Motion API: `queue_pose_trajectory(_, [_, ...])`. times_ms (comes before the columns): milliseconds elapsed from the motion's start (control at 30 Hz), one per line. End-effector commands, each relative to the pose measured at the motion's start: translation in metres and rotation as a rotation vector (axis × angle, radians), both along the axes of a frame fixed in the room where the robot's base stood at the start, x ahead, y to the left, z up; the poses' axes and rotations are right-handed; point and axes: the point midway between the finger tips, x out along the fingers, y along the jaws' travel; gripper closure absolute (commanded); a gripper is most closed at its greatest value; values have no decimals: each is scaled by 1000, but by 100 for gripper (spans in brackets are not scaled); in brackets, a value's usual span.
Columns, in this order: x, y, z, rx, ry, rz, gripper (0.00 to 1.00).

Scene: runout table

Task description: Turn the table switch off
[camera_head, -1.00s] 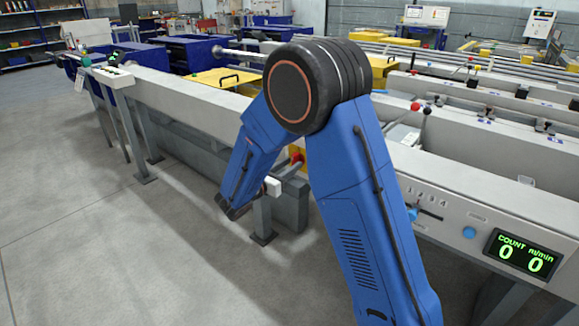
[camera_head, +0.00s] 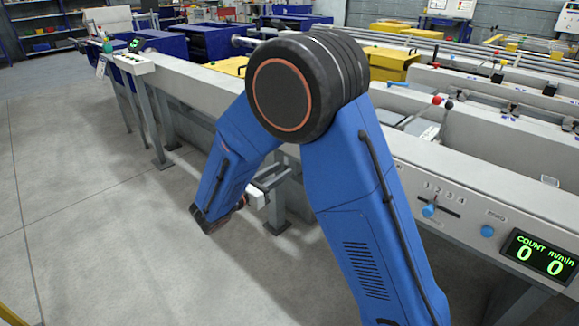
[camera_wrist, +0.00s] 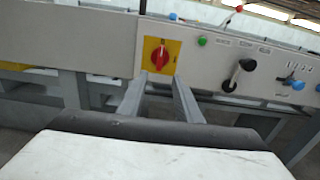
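The table switch (camera_wrist: 160,58) is a red rotary knob on a yellow plate, set in the pale front panel of the runout table. In the wrist view it is just above and between my gripper's fingertips (camera_wrist: 161,76). The two grey fingers are spread apart with nothing between them, and the fingers look short of the knob. The knob's exact position is too small to tell. In the head view my gripper (camera_head: 282,172) shows partly beside the table front, and my blue arm hides the switch.
Right of the switch in the wrist view are a green button (camera_wrist: 202,41), a black lever (camera_wrist: 237,74) and a blue knob (camera_wrist: 297,84). The head view shows a COUNT display (camera_head: 540,254) on the panel. The floor (camera_head: 90,235) at left is clear.

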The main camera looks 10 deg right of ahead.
Motion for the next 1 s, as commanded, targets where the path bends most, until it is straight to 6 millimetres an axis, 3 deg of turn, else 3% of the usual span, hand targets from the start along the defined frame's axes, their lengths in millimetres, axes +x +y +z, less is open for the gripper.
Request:
queue_pose_trajectory(300, [-22,30,0,1,1,1,69])
queue_pose_trajectory(733, [-24,32,0,1,0,-2,69])
queue_pose_trajectory(867, [-28,18,5,35,-3,-31,69])
queue_pose_trajectory(1000, [-40,-21,17,138,-18,-119,69])
